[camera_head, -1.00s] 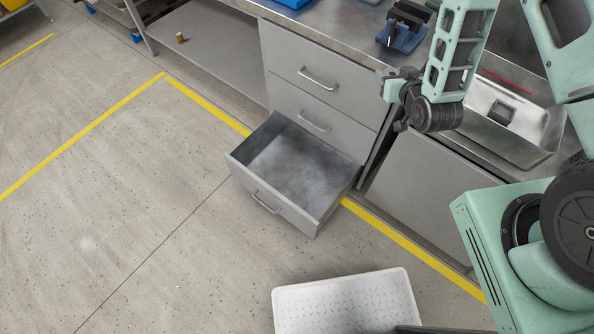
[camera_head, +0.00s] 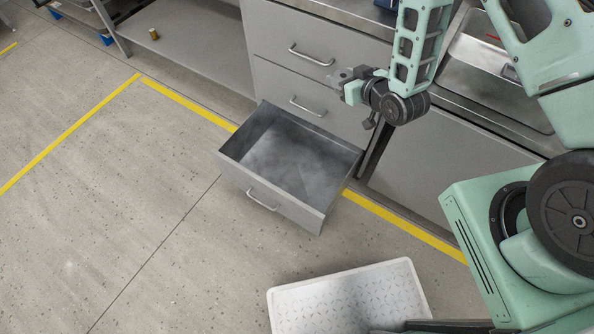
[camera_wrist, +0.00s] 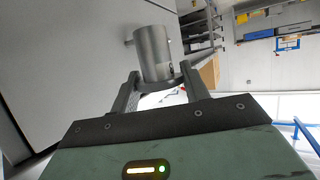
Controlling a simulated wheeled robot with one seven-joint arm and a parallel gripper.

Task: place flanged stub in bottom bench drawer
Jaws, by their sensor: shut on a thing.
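The bottom bench drawer (camera_head: 270,201) is pulled open, and its visible floor looks empty. My gripper (camera_head: 346,80) is in front of the closed upper drawer fronts, above and toward the right rear of the open drawer. In the wrist view my gripper (camera_wrist: 158,90) is shut on the flanged stub (camera_wrist: 153,52), a grey metal cylinder with a wider rim near the fingers and a small peg on its side. The stub is clear of the drawer. In the head view the stub is too small to tell from the fingers.
Two closed drawers, the upper (camera_head: 285,45) and middle (camera_head: 300,98), sit above the open one. A small brass-coloured part (camera_head: 153,34) stands on the low shelf at left. A white tray (camera_head: 350,300) is in front. Floor left of the drawer is clear.

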